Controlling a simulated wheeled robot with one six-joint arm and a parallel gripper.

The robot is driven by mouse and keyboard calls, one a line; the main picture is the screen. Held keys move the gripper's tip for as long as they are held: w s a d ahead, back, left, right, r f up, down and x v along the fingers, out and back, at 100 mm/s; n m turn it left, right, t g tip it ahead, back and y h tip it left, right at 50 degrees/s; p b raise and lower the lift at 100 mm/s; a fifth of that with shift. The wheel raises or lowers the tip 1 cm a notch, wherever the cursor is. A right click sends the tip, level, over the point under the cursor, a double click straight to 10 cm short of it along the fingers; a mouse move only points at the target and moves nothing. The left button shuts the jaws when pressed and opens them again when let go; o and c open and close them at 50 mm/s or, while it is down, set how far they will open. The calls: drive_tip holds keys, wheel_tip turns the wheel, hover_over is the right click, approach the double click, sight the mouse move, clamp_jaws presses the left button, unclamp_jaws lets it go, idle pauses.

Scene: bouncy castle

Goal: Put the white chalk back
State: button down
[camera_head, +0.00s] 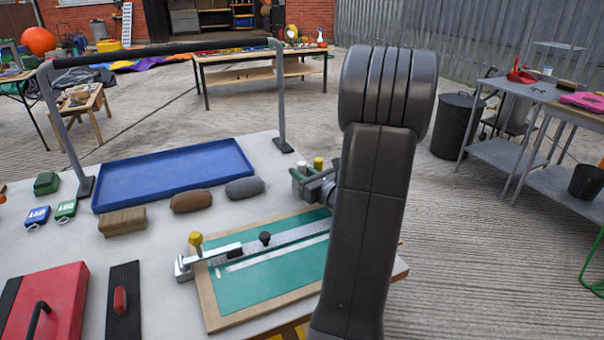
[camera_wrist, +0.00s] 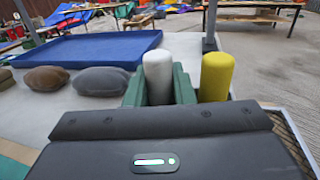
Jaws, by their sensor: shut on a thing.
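The white chalk (camera_wrist: 157,78) stands upright between the two green jaw fingers of my gripper (camera_wrist: 160,88) in the wrist view. The gripper is shut on it. In the head view my gripper (camera_head: 305,182) is beyond the green board, with the white chalk (camera_head: 303,167) showing only as a small top. A yellow chalk (camera_wrist: 215,76) stands upright just right of the white one, apart from the jaws; it also shows in the head view (camera_head: 319,163). The lower ends of both chalks are hidden, so I cannot tell what they rest in.
A blue tray (camera_head: 170,203) lies on the pale table, under a rail frame (camera_head: 165,47). Brown and grey cushions (camera_head: 244,187) lie in front of it. The green board (camera_head: 270,285) carries a metal ruler. A red case (camera_head: 45,300) is at front left.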

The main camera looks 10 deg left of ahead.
sight(302, 163)
drive_tip(key=c, duration=1.5)
unclamp_jaws()
drive_tip(key=shift+s+d+r+p, duration=0.1)
drive_tip(key=shift+d+r+p, duration=0.1)
drive_tip(key=shift+p, duration=0.1)
drive_tip(key=v, duration=1.1)
drive_tip(key=shift+s+d+f+p, duration=0.1)
drive_tip(key=shift+s+d+p, duration=0.05)
drive_tip(key=shift+s+p, duration=0.25)
drive_tip(key=shift+w, duration=0.1)
drive_tip(key=b+x, duration=0.1)
drive_tip(key=x, duration=1)
drive_tip(key=shift+w+a, duration=0.4)
drive_tip(key=shift+w, duration=0.05)
drive_tip(key=shift+r+p, duration=0.5)
drive_tip(key=shift+r, duration=1.25)
